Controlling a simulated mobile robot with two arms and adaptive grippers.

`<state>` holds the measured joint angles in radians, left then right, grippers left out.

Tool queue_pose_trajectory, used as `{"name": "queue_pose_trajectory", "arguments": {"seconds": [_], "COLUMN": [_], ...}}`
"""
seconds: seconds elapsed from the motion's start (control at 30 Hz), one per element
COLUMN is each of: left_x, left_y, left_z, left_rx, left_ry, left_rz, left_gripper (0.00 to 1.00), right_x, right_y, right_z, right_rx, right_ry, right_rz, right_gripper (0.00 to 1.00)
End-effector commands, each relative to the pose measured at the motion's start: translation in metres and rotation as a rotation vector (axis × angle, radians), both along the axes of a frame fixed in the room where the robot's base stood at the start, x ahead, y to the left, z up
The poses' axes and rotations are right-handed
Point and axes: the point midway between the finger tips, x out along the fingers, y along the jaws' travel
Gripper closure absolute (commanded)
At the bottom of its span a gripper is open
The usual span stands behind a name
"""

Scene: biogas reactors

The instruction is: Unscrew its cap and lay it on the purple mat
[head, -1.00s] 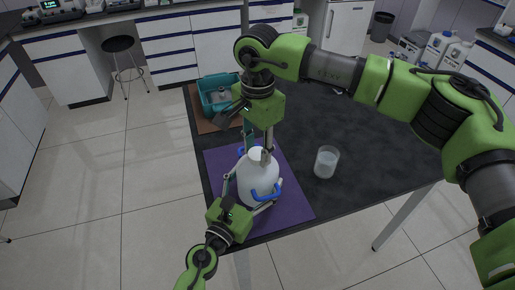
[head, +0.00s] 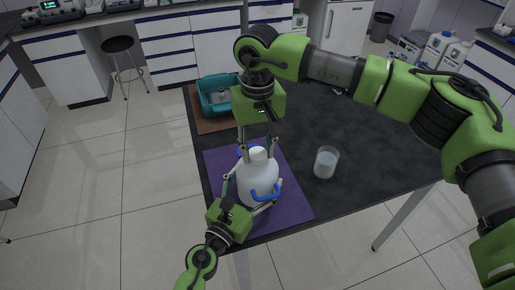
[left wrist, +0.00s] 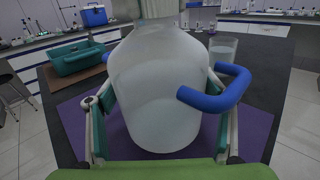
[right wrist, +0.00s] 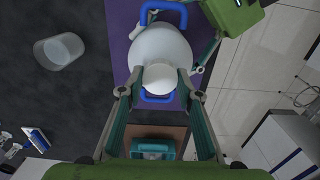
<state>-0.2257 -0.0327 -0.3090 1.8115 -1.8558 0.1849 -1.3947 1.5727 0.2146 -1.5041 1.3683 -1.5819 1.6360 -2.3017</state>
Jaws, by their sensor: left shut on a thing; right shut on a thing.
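A white bottle (head: 259,184) with blue side handles stands upright on the purple mat (head: 285,209). My left gripper (head: 252,196) is shut around the bottle's body; in the left wrist view the fingers flank the bottle (left wrist: 155,95) on both sides. My right gripper (head: 260,151) points down from above and is shut on the white cap (right wrist: 160,78) at the bottle's top. The cap sits at the bottle's mouth; I cannot tell whether it is loose on the thread. The bare mat shows beside the bottle.
A glass beaker (head: 326,162) with pale content stands on the dark table (head: 370,165) right of the mat. A teal bin (head: 214,94) stands on a brown mat (head: 205,124) at the back left. The table's right part is clear.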

Motion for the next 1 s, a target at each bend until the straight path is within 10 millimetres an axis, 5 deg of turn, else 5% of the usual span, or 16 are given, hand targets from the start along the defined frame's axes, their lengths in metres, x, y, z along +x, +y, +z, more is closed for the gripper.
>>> {"name": "queue_pose_trajectory", "arguments": {"seconds": [1.0], "left_x": [0.001], "left_y": [0.001], "left_z": [0.000], "left_rx": [0.003], "left_ry": [-0.003], "left_rz": [0.002], "left_gripper": [0.85], "right_x": [0.000], "right_y": [0.000], "right_z": [0.022], "right_rx": [0.001], "right_ry": [0.000], "right_rz": [-0.002], "right_gripper": [0.94]}}
